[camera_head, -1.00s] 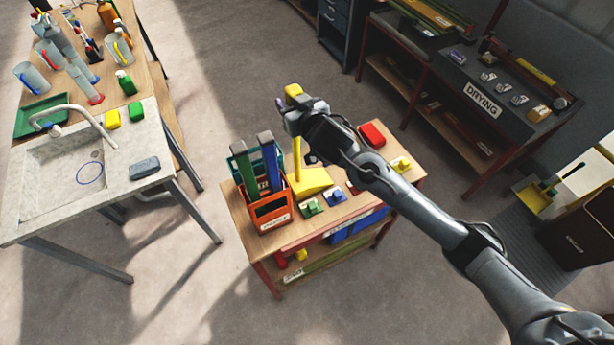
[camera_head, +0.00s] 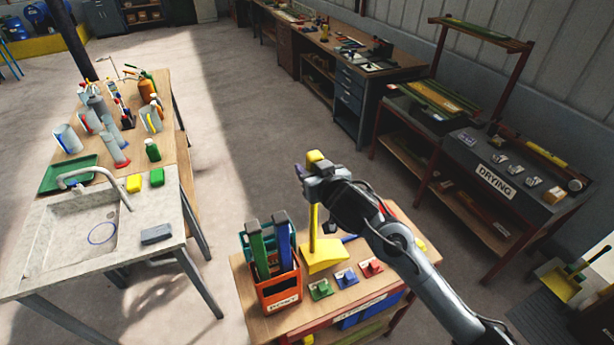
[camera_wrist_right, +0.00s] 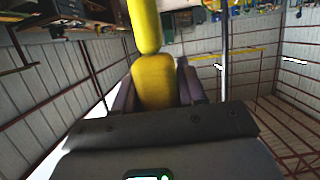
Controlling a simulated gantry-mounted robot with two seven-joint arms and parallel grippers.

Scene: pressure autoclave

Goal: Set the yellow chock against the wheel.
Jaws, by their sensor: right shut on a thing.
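The yellow chock (camera_head: 325,255) is a wedge with a tall upright handle (camera_head: 312,220). It is over the small wooden bench, right of the orange crate; I cannot tell whether it touches the top. My right gripper (camera_head: 312,172) is shut on the upper handle, with the yellow end showing above the fingers. In the right wrist view the yellow handle (camera_wrist_right: 154,82) sits between the fingers. No wheel can be made out in these frames. My left gripper is not in view.
The orange crate (camera_head: 280,290) holds green and blue upright pieces. Green (camera_head: 320,289), blue (camera_head: 346,278) and red (camera_head: 371,266) tagged items lie along the front of the bench. A sink table (camera_head: 150,212) stands left, a drying bench (camera_head: 480,205) right. Open floor lies between.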

